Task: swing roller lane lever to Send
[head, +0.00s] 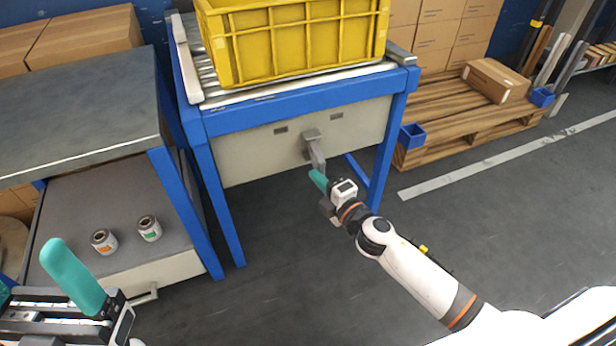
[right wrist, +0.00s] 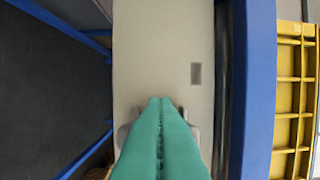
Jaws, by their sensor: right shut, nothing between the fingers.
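The grey roller lane lever (head: 316,153) is mounted on the pale front panel (head: 255,152) of the blue-framed roller lane. In the head view its arm hangs down, leaning slightly right. My right gripper (head: 317,178) is shut and empty, its teal fingertips close to the lever's lower end. In the right wrist view the shut fingers (right wrist: 160,105) point at the panel, and grey lever parts show on both sides behind them. Contact cannot be told. Two small dark plates (head: 281,130) (head: 336,116) flank the lever; their lettering is unreadable. My left gripper (head: 40,284) is open and empty at lower left.
A yellow crate (head: 300,40) stands on the rollers above. A grey-topped workbench (head: 90,105) at left holds two small rolls (head: 103,241) (head: 149,229) on its lower shelf. A wooden pallet (head: 440,140) with boxes is at right. The floor in front is clear.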

